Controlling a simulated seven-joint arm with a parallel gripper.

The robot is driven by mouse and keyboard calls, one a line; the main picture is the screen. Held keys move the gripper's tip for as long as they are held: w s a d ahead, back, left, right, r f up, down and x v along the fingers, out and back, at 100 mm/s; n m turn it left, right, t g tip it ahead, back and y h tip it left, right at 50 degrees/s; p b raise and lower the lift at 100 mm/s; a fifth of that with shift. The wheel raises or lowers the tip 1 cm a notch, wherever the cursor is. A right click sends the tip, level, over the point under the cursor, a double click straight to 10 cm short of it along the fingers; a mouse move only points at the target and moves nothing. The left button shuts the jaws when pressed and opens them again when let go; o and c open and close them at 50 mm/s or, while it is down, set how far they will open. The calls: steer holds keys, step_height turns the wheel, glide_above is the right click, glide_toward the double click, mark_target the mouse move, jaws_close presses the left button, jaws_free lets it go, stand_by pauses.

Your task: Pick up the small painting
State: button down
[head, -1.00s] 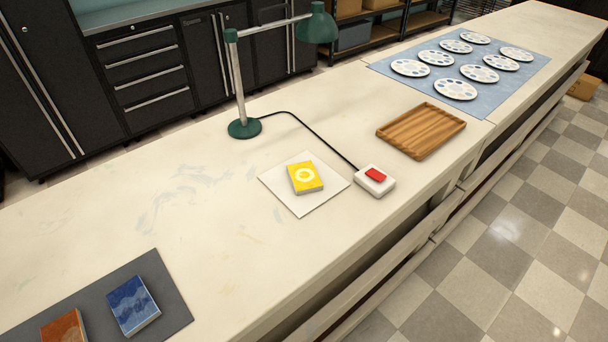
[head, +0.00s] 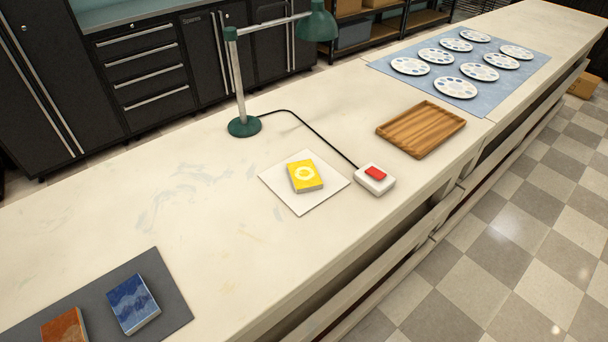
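Small block-like painted pieces lie on the long pale counter (head: 200,235). A yellow painting with a pale ring (head: 305,176) lies on a white square sheet (head: 300,206) near the middle. A blue painting with wavy bands (head: 133,303) lies on a dark grey mat (head: 174,296) at the lower left. An orange-brown painting (head: 65,328) lies on the same mat, cut off by the bottom edge. I cannot tell which one the task means. My gripper is not in view.
A green desk lamp (head: 243,126) stands behind the sheet; its cord runs to a white box with a red switch (head: 375,179). A wooden tray (head: 421,129) is to the right. Several round palettes (head: 455,89) lie on a blue cloth (head: 391,75). The counter's left middle is clear.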

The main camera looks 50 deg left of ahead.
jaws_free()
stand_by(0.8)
